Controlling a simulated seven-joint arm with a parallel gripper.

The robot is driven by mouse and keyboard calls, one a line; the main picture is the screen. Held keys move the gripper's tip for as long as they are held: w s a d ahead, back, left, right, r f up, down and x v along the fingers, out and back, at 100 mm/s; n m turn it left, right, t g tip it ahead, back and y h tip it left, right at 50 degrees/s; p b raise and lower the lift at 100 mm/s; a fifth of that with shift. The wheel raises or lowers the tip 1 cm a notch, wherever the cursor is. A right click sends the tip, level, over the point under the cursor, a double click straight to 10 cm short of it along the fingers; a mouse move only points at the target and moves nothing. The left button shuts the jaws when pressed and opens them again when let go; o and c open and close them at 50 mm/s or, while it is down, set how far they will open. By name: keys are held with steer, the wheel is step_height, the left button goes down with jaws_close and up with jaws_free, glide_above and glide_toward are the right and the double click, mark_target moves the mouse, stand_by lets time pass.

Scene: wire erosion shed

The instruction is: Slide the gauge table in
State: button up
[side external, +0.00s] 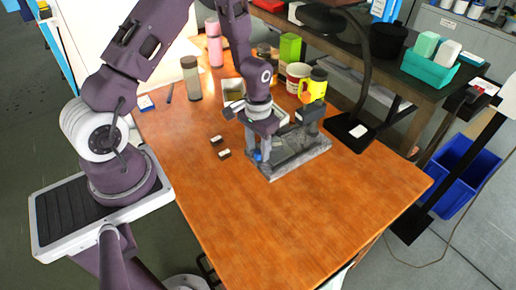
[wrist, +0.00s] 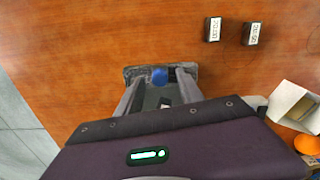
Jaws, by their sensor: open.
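A grey gauge stand (side external: 300,157) with a flat frame-like base and a dark upright block stands on the wooden table. A round blue knob (side external: 257,156) shows at its left end, and also in the wrist view (wrist: 159,75). The gauge table itself is hard to tell apart from the base, and my gripper hides part of it. My gripper (side external: 259,150) points down over the left end of the stand. Its fingers are apart, and in the wrist view the knob appears between them near the tips. I cannot tell whether either finger touches it.
Two small dark labelled blocks (side external: 220,147) lie left of the stand. A yellow mug (side external: 313,88), a white mug (side external: 297,76), a green box (side external: 290,48) and a grey-green bottle (side external: 191,78) stand behind. A black lamp base (side external: 347,131) is at right. The front tabletop is clear.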

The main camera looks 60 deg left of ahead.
mark_target(285, 144)
steer(key=shift+f, duration=0.4)
steer(key=shift+c, duration=0.4)
jaws_close()
steer(key=shift+r, duration=0.1)
stand_by(0.6)
steer(key=w, duration=1)
